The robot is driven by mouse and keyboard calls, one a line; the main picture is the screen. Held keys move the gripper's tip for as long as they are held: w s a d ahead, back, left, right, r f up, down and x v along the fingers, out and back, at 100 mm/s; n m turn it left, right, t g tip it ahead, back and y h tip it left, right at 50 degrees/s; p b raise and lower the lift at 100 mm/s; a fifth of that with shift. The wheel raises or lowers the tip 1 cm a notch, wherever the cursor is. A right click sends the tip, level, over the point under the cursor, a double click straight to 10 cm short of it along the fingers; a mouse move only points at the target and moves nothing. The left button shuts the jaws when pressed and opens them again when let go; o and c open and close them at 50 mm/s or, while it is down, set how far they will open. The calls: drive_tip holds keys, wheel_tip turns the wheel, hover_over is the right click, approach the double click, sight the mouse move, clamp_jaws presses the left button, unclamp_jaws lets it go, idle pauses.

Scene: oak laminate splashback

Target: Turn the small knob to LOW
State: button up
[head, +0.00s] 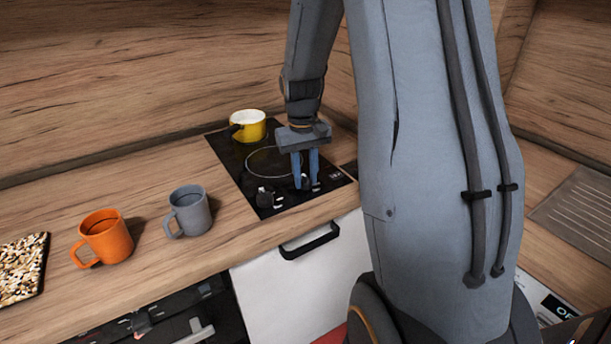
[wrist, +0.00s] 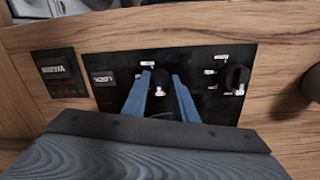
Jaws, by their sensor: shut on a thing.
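The small dark knob (head: 306,183) sits at the front right of the black cooktop (head: 232,154). My gripper (head: 306,181) reaches down from above with its two blue fingers on either side of this knob, shut on it. In the wrist view the knob (wrist: 160,83) shows between the fingertips (wrist: 161,76), with small white labels around it too blurred to read. I cannot tell which label it points to. A larger dark knob (wrist: 236,78) with its own white labels stands beside it, apart from my gripper; it also shows in the head view (head: 267,196).
A yellow pot (head: 249,126) stands at the back of the cooktop. A grey mug (head: 188,212), an orange mug (head: 106,238) and a speckled board (head: 22,268) are on the wooden counter to the left. A drawer handle (head: 310,241) is below the cooktop's front edge.

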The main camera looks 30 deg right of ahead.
drive_tip(key=m+p, duration=0.1)
drive_tip(key=m, duration=0.3)
drive_tip(key=shift+m, duration=0.4)
drive_tip(key=m, duration=0.4)
drive_tip(key=shift+w+m+p, duration=0.15)
drive_tip(key=shift+m+p, duration=0.15)
drive_tip(key=shift+m, duration=0.1)
drive_tip(key=shift+r, duration=0.1)
drive_tip(key=o, duration=1)
drive_tip(key=shift+o, duration=0.2)
drive_tip(key=shift+g, duration=0.3)
